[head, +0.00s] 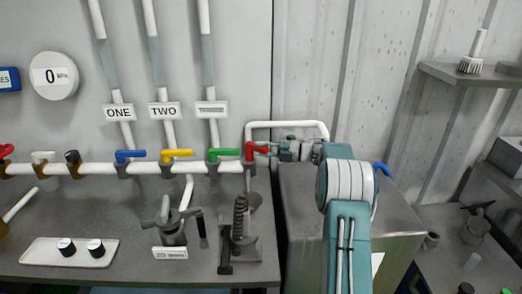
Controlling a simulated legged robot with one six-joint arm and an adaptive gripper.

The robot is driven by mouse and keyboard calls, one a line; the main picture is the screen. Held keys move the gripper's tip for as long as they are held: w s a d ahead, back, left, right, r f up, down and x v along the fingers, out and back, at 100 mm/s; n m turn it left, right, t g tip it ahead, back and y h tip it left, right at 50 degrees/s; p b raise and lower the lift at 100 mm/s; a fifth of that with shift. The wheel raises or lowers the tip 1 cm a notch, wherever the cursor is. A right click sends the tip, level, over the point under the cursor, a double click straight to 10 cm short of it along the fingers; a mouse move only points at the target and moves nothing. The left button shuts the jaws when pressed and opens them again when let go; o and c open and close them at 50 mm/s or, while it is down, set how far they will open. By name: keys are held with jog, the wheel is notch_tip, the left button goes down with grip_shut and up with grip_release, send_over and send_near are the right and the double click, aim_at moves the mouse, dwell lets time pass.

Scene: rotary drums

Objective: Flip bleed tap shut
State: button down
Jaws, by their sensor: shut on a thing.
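A white horizontal pipe carries several taps with coloured handles. My gripper (270,149) is at the pipe's right end, shut on the red tap handle (254,151). Part of that handle is hidden by the gripper. To its left are the green tap (224,154), the yellow tap (176,154) and the blue tap (130,155), with handles lying roughly along the pipe. Farther left are a black tap (72,157), a white tap (43,157) and another red tap (6,151). No readable label marks the bleed tap.
A grey bench (130,225) below holds a white tray (45,253) with two black-topped knobs, a clamp-like tool (172,228) and a spring device (240,220). A metal box (300,215) stands under my arm. Shelves are at the right.

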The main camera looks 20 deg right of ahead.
jog(key=shift+w+d+f+n+g+y, duration=0.1)
jog(key=shift+d+f+n+g+y, duration=0.05)
jog(key=shift+f+n+g+y, duration=0.2)
dwell(0.3)
jog(key=shift+c, duration=2.4)
grip_release()
jog(key=shift+r, duration=0.1)
jog(key=shift+d+r, duration=0.1)
jog(key=shift+d, duration=0.1)
jog(key=v, duration=1.1)
jog(key=shift+d, duration=0.4)
